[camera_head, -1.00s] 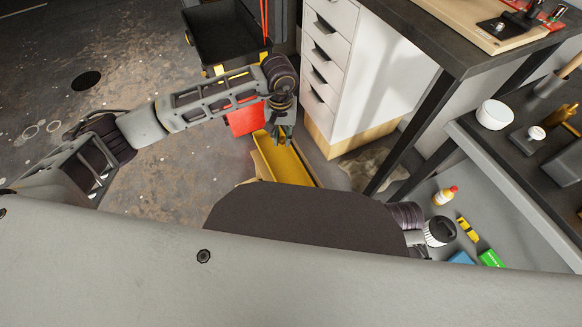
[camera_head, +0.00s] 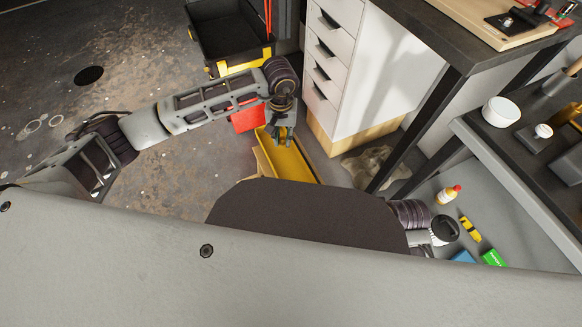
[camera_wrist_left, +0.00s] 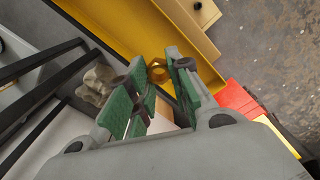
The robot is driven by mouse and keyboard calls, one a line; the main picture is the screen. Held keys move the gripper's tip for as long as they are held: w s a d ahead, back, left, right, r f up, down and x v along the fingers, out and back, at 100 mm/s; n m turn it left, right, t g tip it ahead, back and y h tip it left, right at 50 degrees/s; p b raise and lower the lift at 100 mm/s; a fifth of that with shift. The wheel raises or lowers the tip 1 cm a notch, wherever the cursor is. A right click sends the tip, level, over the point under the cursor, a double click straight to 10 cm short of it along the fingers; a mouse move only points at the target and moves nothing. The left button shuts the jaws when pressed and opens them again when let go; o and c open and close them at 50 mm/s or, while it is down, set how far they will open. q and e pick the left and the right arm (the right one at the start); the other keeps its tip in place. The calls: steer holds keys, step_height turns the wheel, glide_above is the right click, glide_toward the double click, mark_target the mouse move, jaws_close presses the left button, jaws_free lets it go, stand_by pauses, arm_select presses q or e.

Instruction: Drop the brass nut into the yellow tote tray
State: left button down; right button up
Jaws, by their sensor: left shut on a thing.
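The yellow tote tray (camera_head: 290,165) is on the floor beside the white drawer cabinet, partly hidden by my body. In the left wrist view its yellow wall and floor (camera_wrist_left: 112,22) lie beyond the fingertips. My left gripper (camera_head: 284,134) is over the tray's far end. In the left wrist view the green-padded fingers of the left gripper (camera_wrist_left: 157,68) are shut on the brass nut (camera_wrist_left: 157,73), a gold ring-like piece at the tips.
A black open toolbox (camera_head: 228,40) with yellow latches and a red bin (camera_head: 245,119) stand near the tray. The white drawer cabinet (camera_head: 345,75) is close on its right. A beige crumpled cloth (camera_head: 367,164) lies by the bench leg (camera_head: 415,130).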

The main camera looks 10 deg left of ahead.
arm_select(q)
step_height(320, 180, down, 3)
steer(key=shift+r+b, duration=0.2)
steer(key=shift+b, duration=0.25)
steer(key=shift+f, duration=0.65)
steer(key=c, duration=1.2)
jaws_free()
arm_select(e)
steer(key=shift+a+f, duration=0.45)
steer(key=shift+a, duration=0.05)
steer(key=shift+d, duration=0.1)
arm_select(q)
steer(key=shift+r, duration=0.1)
